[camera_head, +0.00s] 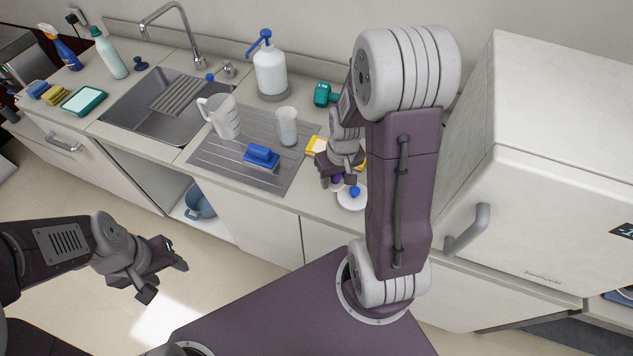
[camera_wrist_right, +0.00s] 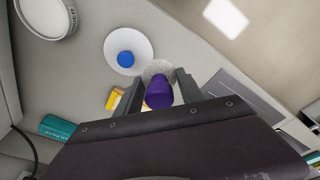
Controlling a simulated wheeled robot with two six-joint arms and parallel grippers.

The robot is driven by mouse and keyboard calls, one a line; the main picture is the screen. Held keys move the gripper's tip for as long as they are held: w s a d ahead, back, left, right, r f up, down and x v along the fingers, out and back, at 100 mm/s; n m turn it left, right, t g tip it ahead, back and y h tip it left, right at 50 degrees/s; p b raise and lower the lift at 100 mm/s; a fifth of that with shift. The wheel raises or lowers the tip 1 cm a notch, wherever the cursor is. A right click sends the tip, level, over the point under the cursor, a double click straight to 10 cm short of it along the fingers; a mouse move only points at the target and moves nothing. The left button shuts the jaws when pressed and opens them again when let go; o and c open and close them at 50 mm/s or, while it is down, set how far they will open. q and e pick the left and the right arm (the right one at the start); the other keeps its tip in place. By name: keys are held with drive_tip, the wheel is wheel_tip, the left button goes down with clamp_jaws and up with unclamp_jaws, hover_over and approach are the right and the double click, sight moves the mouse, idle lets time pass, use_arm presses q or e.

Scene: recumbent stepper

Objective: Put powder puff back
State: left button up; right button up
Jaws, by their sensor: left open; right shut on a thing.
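The powder puff has a purple knob (camera_wrist_right: 159,94) and a round grey pad (camera_wrist_right: 158,71). My right gripper (camera_wrist_right: 163,78) is shut on it, and the knob sits between the fingers. In the head view my right gripper (camera_head: 338,179) is low over the counter, and the purple shows only a little under it. A white round lid or dish with a blue knob (camera_wrist_right: 125,58) lies on the counter beside the puff; it also shows in the head view (camera_head: 352,201). A round white container (camera_wrist_right: 46,14) stands near it in the wrist view. My left gripper (camera_head: 167,280) is open and empty over the floor.
A yellow item (camera_head: 316,144), a teal item (camera_head: 322,94), a cup (camera_head: 287,127), a jug (camera_head: 225,118) and a blue brush (camera_head: 261,157) are near my right gripper. A white pump bottle (camera_head: 270,72) stands behind. A tall white appliance (camera_head: 555,150) stands right of my right arm.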

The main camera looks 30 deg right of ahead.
hover_over(316, 184)
wheel_tip(316, 184, down, 4)
drive_tip(key=shift+s+f+p, duration=0.15)
drive_tip(key=shift+f+p, duration=0.05)
drive_tip(key=shift+p, duration=0.2)
drive_tip(key=shift+s+f, duration=0.1)
drive_tip(key=shift+f, duration=0.15)
drive_tip(key=f, duration=0.2)
drive_tip(key=shift+s+f+p, duration=0.2)
drive_tip(key=shift+f+p, duration=0.1)
drive_tip(key=shift+w+f, duration=0.15)
drive_tip(key=shift+f, duration=0.25)
drive_tip(key=shift+w, duration=0.1)
drive_tip(key=shift+f, duration=0.2)
drive_tip(key=o, duration=1.1)
drive_tip(key=shift+o, duration=1)
drive_tip(key=shift+r, duration=0.1)
